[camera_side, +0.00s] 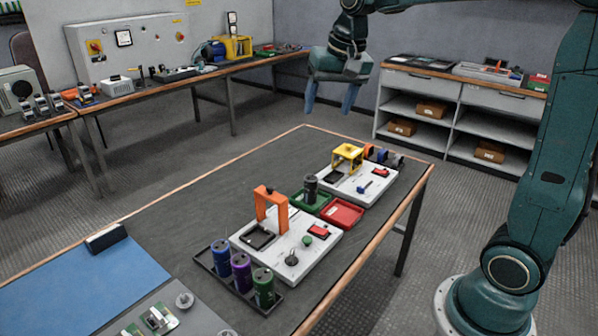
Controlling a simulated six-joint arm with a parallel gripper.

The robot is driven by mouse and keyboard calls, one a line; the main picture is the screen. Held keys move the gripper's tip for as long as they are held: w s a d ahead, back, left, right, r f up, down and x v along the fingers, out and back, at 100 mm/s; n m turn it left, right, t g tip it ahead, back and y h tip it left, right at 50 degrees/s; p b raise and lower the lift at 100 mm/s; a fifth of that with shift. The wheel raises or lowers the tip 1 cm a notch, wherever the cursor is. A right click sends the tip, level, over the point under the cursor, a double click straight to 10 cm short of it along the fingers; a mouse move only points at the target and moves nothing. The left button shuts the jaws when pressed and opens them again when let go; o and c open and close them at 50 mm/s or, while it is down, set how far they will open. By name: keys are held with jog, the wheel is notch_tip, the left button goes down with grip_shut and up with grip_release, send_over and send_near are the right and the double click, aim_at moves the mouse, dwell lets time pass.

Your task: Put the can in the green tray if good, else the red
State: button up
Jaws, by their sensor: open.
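A dark grey can (310,188) stands upright at the green tray (325,199); it appears to be inside it, at its left end. The red tray (343,213) lies just right of the green one and looks empty. Three more cans, blue (221,257), purple (241,271) and green (263,287), stand upright in a black rack (236,283) at the front. My gripper (331,104) is open and empty, high above the table's far end, with its blue fingers pointing down, well apart from every can.
A white panel (268,247) bears an orange arch (271,205), a black square recess and buttons. A second panel (352,190) behind has a yellow frame (347,156). A blue mat (75,278) lies front left. The table's left middle (190,220) is clear.

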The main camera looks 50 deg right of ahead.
jog(key=s+a+f+n+t, duration=0.1)
jog(key=s+a+f+n, duration=0.1)
jog(key=s, duration=0.8)
jog(key=s+a+f+n+t, duration=0.1)
jog(key=s+a+n, duration=0.4)
jog(key=s, duration=0.6)
jog(key=shift+s+f+y, duration=0.2)
jog(key=shift+f+y, duration=0.1)
jog(key=shift+f, duration=0.4)
jog(key=shift+a, duration=0.1)
